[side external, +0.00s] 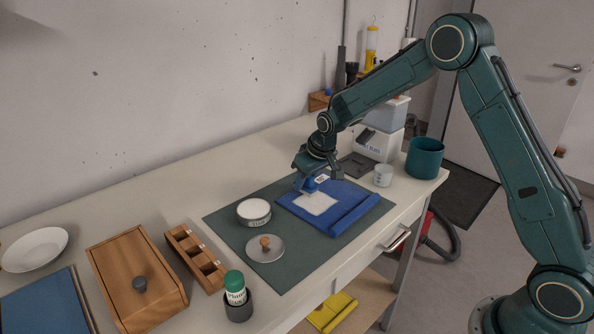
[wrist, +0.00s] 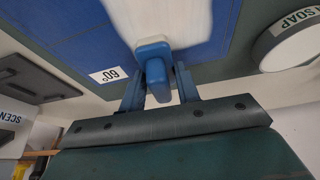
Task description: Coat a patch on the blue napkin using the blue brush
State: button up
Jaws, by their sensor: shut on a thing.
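The blue napkin (side external: 338,221) lies on the dark green mat, with a thick fold or roll along its right side. A pale whitish patch (side external: 318,203) shows on it, and also in the wrist view (wrist: 170,18). My gripper (side external: 312,178) is over the napkin's far left part, pointing down. In the wrist view, my gripper (wrist: 158,88) is shut on the blue brush (wrist: 153,62), with its fingers on both sides of the handle. The brush's head is at the patch's edge; its bristles are hard to make out.
An open round soap tin (side external: 253,211) with white contents stands left of the napkin; a grey lid with a wooden knob (side external: 265,248) lies near it. Bare mat (side external: 300,262) lies in front.

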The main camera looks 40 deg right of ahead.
jog(key=shift+s+r, duration=0.1)
jog(key=shift+r, duration=3.9)
jog(key=shift+a, duration=0.1)
